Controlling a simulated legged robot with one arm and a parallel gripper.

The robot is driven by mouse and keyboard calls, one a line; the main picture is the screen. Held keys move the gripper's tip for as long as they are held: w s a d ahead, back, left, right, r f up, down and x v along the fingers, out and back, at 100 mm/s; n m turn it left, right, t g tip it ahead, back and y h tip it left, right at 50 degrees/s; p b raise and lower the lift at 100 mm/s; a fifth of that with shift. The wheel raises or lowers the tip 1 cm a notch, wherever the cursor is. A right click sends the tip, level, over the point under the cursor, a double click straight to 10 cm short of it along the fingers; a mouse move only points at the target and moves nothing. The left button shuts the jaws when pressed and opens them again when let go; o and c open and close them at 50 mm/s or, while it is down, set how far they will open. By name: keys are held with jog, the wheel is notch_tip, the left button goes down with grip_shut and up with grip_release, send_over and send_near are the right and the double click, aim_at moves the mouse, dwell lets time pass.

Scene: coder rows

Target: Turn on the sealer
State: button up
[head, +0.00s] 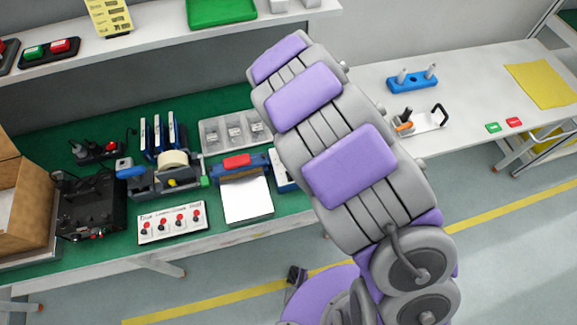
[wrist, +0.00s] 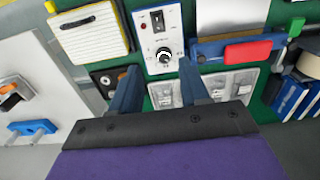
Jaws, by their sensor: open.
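A white-faced control box (wrist: 160,38) with blue sides stands ahead of my gripper in the wrist view. Its face has a dark round knob (wrist: 163,54), a black switch (wrist: 158,20) and a small red part beside the switch. Beside it is a blue device with a red handle (wrist: 250,50), also seen in the head view (head: 237,161) with a white sheet at its front. No readable label shows which is the sealer. My gripper (wrist: 160,87) is open and empty, its fingers apart below the knob. In the head view my arm hides the gripper and most of the box.
A yellow-edged ribbed thing (wrist: 88,35) stands left of the box in the wrist view. A metal-part tray (head: 234,131), tape dispenser (head: 165,177) and red-button panel (head: 172,222) crowd the green bench. A shelf (head: 150,38) runs above. The floor in front is clear.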

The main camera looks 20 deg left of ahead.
aim_at(289, 171)
notch_tip(289, 171, down, 16)
jog(key=shift+r+b, duration=0.1)
jog(key=shift+b, duration=0.8)
grip_shut()
